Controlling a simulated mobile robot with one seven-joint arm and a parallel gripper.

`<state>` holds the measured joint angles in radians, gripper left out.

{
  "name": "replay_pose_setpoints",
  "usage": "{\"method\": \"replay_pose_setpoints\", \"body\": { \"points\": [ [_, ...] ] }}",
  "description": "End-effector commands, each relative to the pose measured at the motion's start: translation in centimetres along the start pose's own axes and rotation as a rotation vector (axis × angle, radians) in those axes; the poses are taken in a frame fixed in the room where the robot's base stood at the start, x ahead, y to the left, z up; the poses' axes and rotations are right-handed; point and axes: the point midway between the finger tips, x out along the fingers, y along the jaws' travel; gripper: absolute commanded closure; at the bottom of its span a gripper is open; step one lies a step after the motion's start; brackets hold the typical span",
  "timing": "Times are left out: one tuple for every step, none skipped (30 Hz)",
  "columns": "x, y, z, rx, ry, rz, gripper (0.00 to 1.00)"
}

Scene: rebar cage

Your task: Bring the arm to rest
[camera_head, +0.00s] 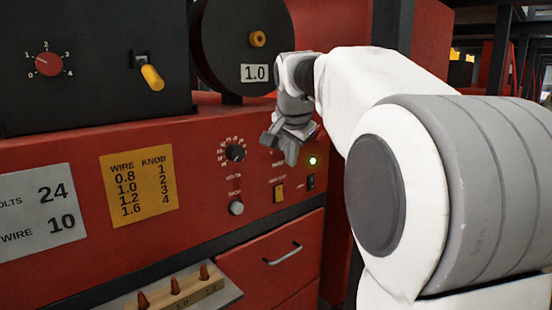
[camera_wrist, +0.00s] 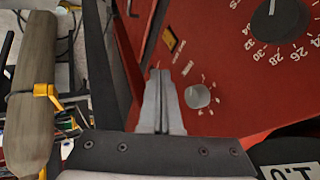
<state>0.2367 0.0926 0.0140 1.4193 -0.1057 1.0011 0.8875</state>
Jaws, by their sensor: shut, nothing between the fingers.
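My gripper (camera_head: 290,158) is in front of the red machine's control panel (camera_head: 262,215) in the head view, just below the black wire spool (camera_head: 222,45). My white and grey arm reaches in from the right. In the wrist view my gripper (camera_wrist: 159,75) has its two fingers together, with nothing between them. The fingers point toward the red panel, beside a grey knob (camera_wrist: 197,96) and near a yellow switch (camera_wrist: 170,40). I cannot tell how far the fingertips are from the panel.
A black box (camera_head: 95,80) with a red knob and a yellow lever stands at left. A tip rack (camera_head: 180,290) projects below. A yellow clamp (camera_wrist: 45,92) shows in the wrist view.

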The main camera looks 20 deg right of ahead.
Motion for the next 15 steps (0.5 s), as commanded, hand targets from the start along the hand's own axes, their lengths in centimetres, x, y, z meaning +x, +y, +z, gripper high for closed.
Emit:
{"method": "replay_pose_setpoints", "body": {
  "points": [
    [0.0, 0.0, 0.0, 0.000, 0.000, 0.000, 1.00],
    [0.0, 0.0, 0.0, 0.000, 0.000, 0.000, 1.00],
    [0.0, 0.0, 0.0, 0.000, 0.000, 0.000, 1.00],
    [0.0, 0.0, 0.0, 0.000, 0.000, 0.000, 1.00],
    [0.0, 0.0, 0.0, -0.001, 0.000, 0.000, 1.00],
    [-0.1, 0.1, 0.1, -0.004, -0.001, 0.000, 1.00],
    [-0.2, 0.1, 0.3, -0.010, -0.002, -0.001, 1.00],
    [-0.4, 0.2, 0.6, -0.020, -0.005, -0.002, 1.00],
    [-0.7, 0.5, 1.1, -0.039, -0.009, -0.003, 1.00],
    [-1.0, 0.8, 1.7, -0.059, -0.014, -0.004, 1.00],
    [-1.4, 1.1, 2.4, -0.083, -0.019, -0.006, 1.00],
    [-2.0, 1.6, 3.5, -0.123, -0.028, -0.009, 1.00],
    [-2.5, 2.1, 4.5, -0.157, -0.036, -0.012, 1.00],
    [-3.0, 2.7, 5.6, -0.193, -0.044, -0.015, 1.00],
    [-3.6, 3.5, 7.0, -0.244, -0.056, -0.020, 1.00]
  ]
}}
